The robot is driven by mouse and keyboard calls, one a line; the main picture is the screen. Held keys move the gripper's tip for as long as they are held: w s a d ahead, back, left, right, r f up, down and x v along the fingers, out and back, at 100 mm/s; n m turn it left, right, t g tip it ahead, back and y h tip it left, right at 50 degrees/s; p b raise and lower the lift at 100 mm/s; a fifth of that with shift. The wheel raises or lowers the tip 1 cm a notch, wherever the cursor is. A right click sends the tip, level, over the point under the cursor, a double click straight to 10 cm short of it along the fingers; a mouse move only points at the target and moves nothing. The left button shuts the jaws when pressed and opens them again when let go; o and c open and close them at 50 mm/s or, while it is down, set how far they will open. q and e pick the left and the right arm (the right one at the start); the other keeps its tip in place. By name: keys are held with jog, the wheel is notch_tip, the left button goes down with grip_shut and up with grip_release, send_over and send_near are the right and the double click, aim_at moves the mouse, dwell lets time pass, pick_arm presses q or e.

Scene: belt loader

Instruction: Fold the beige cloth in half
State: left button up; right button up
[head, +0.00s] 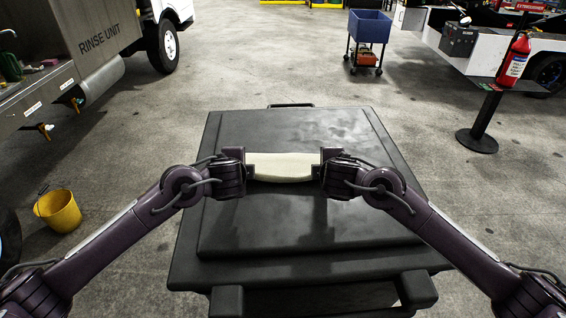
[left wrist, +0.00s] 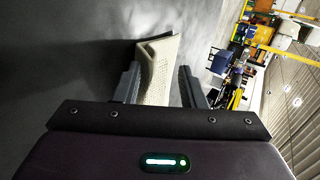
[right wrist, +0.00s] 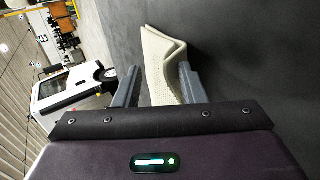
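The beige cloth (head: 283,167) lies as a narrow strip across the dark lid, between my two grippers, its front edge bowed. In the right wrist view the cloth (right wrist: 160,68) shows a raised, doubled-over end. In the left wrist view the cloth (left wrist: 157,72) runs between the fingers and its far end is lifted. My left gripper (head: 243,172) is at the cloth's left end, and its fingers (left wrist: 158,88) stand apart on either side of it. My right gripper (head: 326,172) is at the right end, fingers (right wrist: 157,86) also apart. Fingertip contact is unclear.
The black case lid (head: 300,225) is otherwise bare, with handles at front and back. A yellow bucket (head: 58,210) stands on the floor at left. A fire extinguisher (head: 514,60) on a stand and a blue cart (head: 368,27) are farther off.

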pick_arm(q)
jog(key=shift+s+r, duration=0.15)
jog(key=shift+r, duration=0.2)
pick_arm(e)
jog(key=shift+s+r, duration=0.15)
jog(key=shift+r, duration=0.2)
pick_arm(q)
jog(key=s+r, duration=0.5)
jog(key=r, duration=0.3)
jog(key=shift+s+r, duration=0.15)
jog(key=shift+s, duration=0.25)
pick_arm(e)
jog(key=s+r, duration=0.5)
jog(key=r, duration=0.3)
jog(key=shift+s+r, duration=0.15)
jog(key=shift+s, duration=0.25)
